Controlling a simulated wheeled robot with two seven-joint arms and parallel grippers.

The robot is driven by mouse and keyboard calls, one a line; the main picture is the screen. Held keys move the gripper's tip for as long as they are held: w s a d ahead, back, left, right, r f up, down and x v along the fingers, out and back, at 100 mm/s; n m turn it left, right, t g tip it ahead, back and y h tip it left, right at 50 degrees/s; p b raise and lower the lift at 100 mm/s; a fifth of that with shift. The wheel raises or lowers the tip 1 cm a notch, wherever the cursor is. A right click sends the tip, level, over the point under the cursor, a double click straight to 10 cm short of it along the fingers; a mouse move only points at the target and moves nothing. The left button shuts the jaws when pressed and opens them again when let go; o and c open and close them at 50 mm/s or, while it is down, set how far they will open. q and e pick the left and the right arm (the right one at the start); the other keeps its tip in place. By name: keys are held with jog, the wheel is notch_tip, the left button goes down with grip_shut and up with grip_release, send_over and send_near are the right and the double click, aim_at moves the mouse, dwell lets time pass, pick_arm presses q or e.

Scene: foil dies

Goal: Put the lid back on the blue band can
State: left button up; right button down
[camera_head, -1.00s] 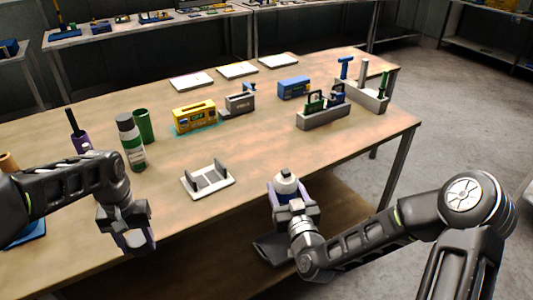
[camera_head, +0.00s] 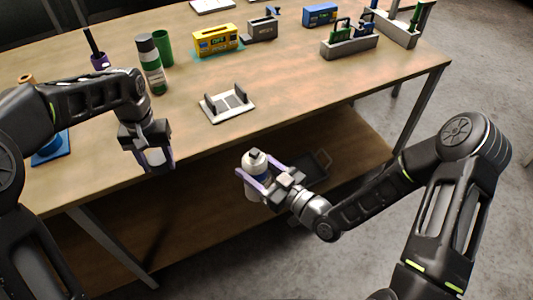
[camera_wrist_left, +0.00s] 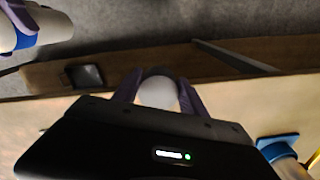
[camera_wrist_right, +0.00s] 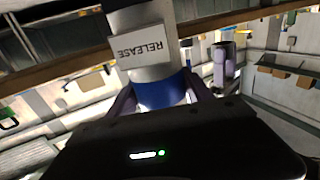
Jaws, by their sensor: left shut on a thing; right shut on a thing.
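My right gripper (camera_head: 262,178) is shut on a white spray can (camera_head: 256,197) with a blue band, held upright in front of the table's edge. The can has a white shoulder and a small dark nozzle on top. The right wrist view shows its "RELEASE" label (camera_wrist_right: 146,48) and its blue band close to the fingers. My left gripper (camera_head: 155,163) is shut on a rounded white lid (camera_wrist_left: 158,92), mostly hidden between the fingers. Lid and can are apart, with the lid to the left. Part of the can also shows in the left wrist view (camera_wrist_left: 22,40).
A white fixture (camera_head: 227,108) with two uprights stands near the table's front edge. A green-and-white can (camera_head: 153,68), a green cup (camera_head: 163,47) and a yellow box (camera_head: 215,40) stand behind. A blue-based object (camera_head: 50,150) is at the left. A lower shelf (camera_head: 340,140) lies below.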

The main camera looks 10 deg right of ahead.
dwell(0.4)
pick_arm(q)
jog(key=d+r+m, duration=0.3)
jog(key=d+r, duration=0.1)
jog(key=d, duration=1)
notch_tip(320, 180, up, 4)
jog(key=m, duration=0.3)
send_over(251, 161)
jog(key=w+a, duration=0.2)
jog(key=shift+w+d, duration=0.1)
jog(key=shift+d, duration=0.1)
jog(key=shift+m, duration=0.9)
jog(key=s+d+r, duration=0.1)
jog(key=d+r, duration=0.1)
jog(key=r, duration=0.1)
jog(key=shift+s+d, duration=0.1)
jog(key=shift+s, duration=0.25)
jog(key=shift+s+a, duration=0.15)
jog(key=shift+a, duration=0.05)
jog(key=shift+f, duration=0.2)
jog(key=shift+f, duration=1.9)
jog(key=shift+f, duration=0.1)
